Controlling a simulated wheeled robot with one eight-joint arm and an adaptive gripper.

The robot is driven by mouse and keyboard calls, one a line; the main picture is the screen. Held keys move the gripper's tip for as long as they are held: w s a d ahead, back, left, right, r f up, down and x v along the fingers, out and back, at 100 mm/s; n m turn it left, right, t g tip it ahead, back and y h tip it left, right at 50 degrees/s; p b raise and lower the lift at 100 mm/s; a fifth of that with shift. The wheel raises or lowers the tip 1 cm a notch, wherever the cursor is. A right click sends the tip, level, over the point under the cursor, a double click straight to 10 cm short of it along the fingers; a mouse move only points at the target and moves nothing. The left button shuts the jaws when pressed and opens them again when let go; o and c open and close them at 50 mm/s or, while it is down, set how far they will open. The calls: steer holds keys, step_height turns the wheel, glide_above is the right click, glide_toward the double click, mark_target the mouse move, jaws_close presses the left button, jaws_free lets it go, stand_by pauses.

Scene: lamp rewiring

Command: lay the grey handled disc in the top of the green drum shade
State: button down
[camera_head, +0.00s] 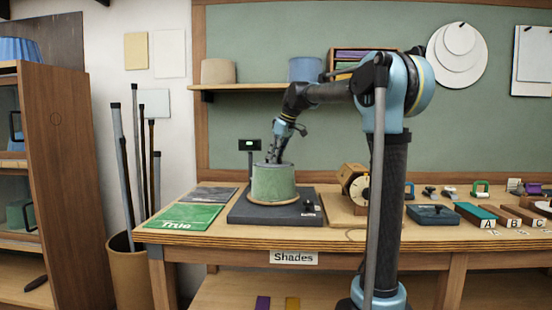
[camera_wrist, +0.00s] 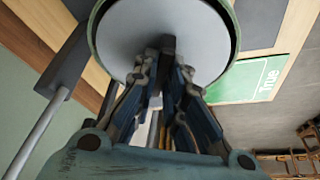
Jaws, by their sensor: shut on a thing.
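The green drum shade (camera_head: 273,185) stands upright on a dark grey base on the bench. My gripper (camera_head: 274,158) is directly above its top and points down. In the wrist view my gripper (camera_wrist: 167,68) is shut on the dark handle of the grey disc (camera_wrist: 205,35). The disc lies within the ring of the shade's green rim (camera_wrist: 235,28) in that view, with a thin edge of rim around it. I cannot tell whether the disc rests on the shade or is just above it. The fingers hide much of the handle.
A dark base board (camera_head: 240,213) carries the shade. A green "True" booklet (camera_head: 185,216) lies to its left. A small display (camera_head: 249,145) stands behind, and a wooden device with a white dial (camera_head: 358,187) is to the right. A shelf (camera_head: 255,87) with shades hangs above.

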steer(key=shift+f, duration=0.15)
steer(key=c, duration=1.6)
jaws_free()
steer(key=shift+o, duration=0.4)
steer(key=o, duration=0.4)
steer(key=shift+o, duration=0.2)
steer(key=shift+r, duration=4)
steer(key=shift+s, duration=0.1)
